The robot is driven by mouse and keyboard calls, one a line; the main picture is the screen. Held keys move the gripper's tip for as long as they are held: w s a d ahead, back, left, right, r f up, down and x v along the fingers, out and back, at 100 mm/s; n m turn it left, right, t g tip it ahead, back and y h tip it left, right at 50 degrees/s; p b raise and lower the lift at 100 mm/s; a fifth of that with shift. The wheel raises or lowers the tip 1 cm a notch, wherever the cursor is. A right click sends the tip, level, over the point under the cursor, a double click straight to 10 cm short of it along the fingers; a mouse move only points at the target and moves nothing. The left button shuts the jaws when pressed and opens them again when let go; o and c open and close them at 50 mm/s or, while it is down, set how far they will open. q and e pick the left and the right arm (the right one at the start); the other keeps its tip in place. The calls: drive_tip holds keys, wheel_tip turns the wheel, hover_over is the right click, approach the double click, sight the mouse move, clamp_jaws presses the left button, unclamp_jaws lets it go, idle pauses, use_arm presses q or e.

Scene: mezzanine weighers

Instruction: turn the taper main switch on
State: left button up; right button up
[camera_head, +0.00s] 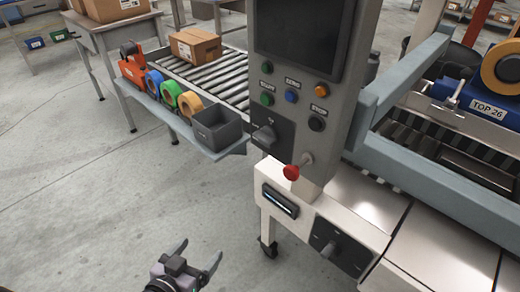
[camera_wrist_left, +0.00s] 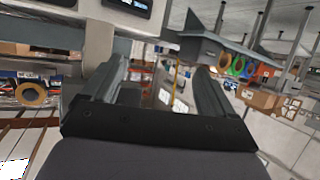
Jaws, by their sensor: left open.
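The taper's grey control column has a dark screen, several coloured buttons and a red knob (camera_head: 291,172). A dark rotary switch (camera_head: 264,137) with a grey handle sits on the column's lower left. A second rotary switch (camera_head: 332,248), on a black plate, sits low on the white machine frame (camera_head: 374,239). Their labels are too small to read, so I cannot tell which is the main switch. My left gripper (camera_head: 199,254) is open and empty, left of the lower switch and apart from the machine. Its spread fingers also show in the left wrist view (camera_wrist_left: 155,82). My right gripper is out of view.
A side shelf with tape rolls (camera_head: 189,103) and a grey bin (camera_head: 219,127) juts out left of the column. A roller conveyor (camera_head: 222,75) carries a cardboard box (camera_head: 195,46). The taper head (camera_head: 490,106) is at right. The floor (camera_head: 110,210) at left is clear.

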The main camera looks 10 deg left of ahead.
use_arm(q)
drive_tip(key=w+d+r+m+t+h+b, duration=0.1)
drive_tip(key=w+d+r+t+h+b, duration=0.15)
drive_tip(key=w, duration=0.25)
drive_tip(key=w+d+r+t+h+b, duration=0.1)
drive_tip(key=w+r+t+b, duration=0.15)
drive_tip(key=w, duration=0.35)
drive_tip(key=m+h+b, duration=0.4)
drive_tip(key=h+b, duration=0.2)
drive_tip(key=h, duration=0.1)
approach(260, 141)
drive_tip(key=x, duration=0.3)
drive_tip(key=shift+x, duration=3.25)
drive_tip(key=c, duration=1.1)
